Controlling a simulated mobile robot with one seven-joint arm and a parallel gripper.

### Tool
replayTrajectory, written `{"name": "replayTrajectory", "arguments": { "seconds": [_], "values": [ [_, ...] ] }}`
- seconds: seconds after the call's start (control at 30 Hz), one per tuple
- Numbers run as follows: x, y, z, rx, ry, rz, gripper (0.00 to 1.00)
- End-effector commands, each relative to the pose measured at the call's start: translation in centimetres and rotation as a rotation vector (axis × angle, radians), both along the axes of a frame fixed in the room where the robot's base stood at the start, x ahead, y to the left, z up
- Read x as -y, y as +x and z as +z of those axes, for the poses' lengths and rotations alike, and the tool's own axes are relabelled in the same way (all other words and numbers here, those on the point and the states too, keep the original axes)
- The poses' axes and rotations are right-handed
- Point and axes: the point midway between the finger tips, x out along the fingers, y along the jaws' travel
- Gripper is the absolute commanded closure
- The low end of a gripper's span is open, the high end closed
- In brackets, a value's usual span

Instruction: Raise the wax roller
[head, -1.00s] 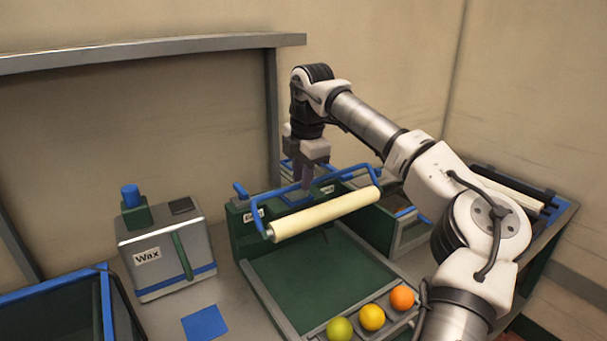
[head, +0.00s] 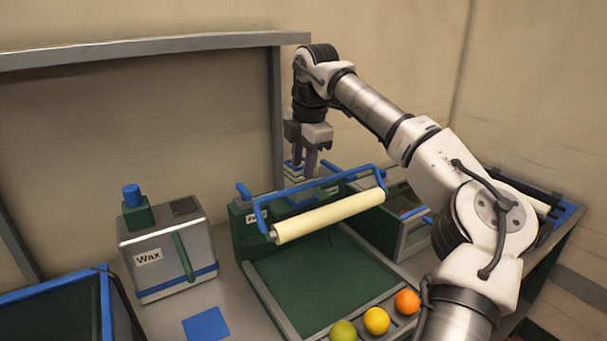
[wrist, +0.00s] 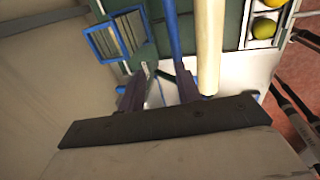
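The wax roller (head: 328,217) is a long cream cylinder in a blue handle frame (head: 318,188). It is held up above the green tray bed, slightly tilted in the head view. It also shows in the wrist view (wrist: 209,45), beside a blue bar of its frame (wrist: 171,28). My gripper (head: 305,177) is just above and behind the frame's top bar, pointing down. Its two dark fingers stand apart in the wrist view (wrist: 162,78), with nothing held between them. Whether a fingertip touches the bar cannot be told.
A wax box (head: 168,250) stands left of the green tray (head: 315,285). A green, a yellow and an orange fruit (head: 407,302) sit at the front edge. A blue-rimmed bin (head: 103,310) is at lower left. The air above the roller is free.

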Motion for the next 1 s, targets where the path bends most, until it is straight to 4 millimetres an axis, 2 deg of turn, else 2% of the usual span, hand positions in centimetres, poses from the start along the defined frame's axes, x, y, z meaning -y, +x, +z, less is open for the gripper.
{"name": "replayTrajectory", "arguments": {
  "seconds": [0.2,0.43,0.63,1.0],
  "values": [
    [0.8,-0.9,5.1,0.0,-0.003,-0.005,0.66],
    [1.3,-1.7,9.2,-0.004,-0.006,-0.005,0.66],
    [1.5,-1.9,10.6,-0.006,-0.007,-0.002,0.66],
    [1.6,-2.0,10.6,-0.007,-0.007,-0.003,0.66]
  ]
}}
